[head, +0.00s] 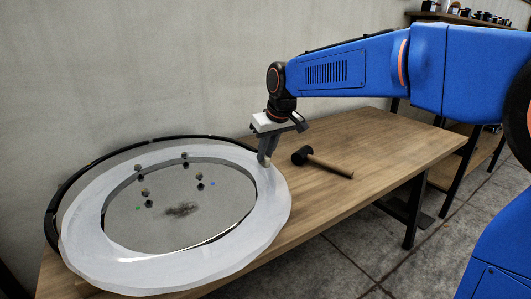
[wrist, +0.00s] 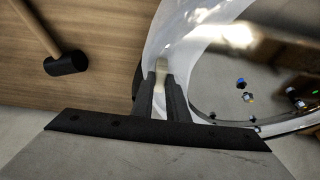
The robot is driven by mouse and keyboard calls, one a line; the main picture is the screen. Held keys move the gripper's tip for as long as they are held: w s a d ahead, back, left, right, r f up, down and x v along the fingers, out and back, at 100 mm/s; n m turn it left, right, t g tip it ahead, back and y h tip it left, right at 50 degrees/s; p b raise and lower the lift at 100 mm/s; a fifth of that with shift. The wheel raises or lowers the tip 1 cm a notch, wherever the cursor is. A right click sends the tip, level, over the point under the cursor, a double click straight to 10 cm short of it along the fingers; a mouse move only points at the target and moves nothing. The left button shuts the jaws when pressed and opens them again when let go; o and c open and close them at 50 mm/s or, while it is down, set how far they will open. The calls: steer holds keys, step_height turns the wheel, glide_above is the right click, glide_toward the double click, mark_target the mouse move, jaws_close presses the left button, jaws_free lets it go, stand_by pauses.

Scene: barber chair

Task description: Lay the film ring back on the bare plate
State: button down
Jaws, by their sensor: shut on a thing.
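The film ring (head: 85,232) is a broad, whitish, see-through band in the head view. It also shows in the wrist view (wrist: 178,35). My gripper (head: 266,158) is shut on the film ring at its right edge; in the wrist view its two dark fingers (wrist: 160,85) close around a pale tan piece there. The grey round plate (head: 225,213) shows through the ring's opening, with several small dark fittings and a dark smudge on it. The ring sits toward the front right of the plate's dark rim (head: 58,188). I cannot tell whether the ring touches the plate.
A mallet with a black head (head: 300,156) and wooden handle lies on the wooden table (head: 390,150), right of the ring; it also shows in the wrist view (wrist: 66,63). The table's right part is clear. A plain wall stands close behind.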

steer(key=shift+f, duration=0.35)
steer(key=c, duration=1.7)
jaws_free()
steer(key=shift+c, duration=0.2)
steer(key=shift+r, duration=0.3)
steer(key=v, duration=1.2)
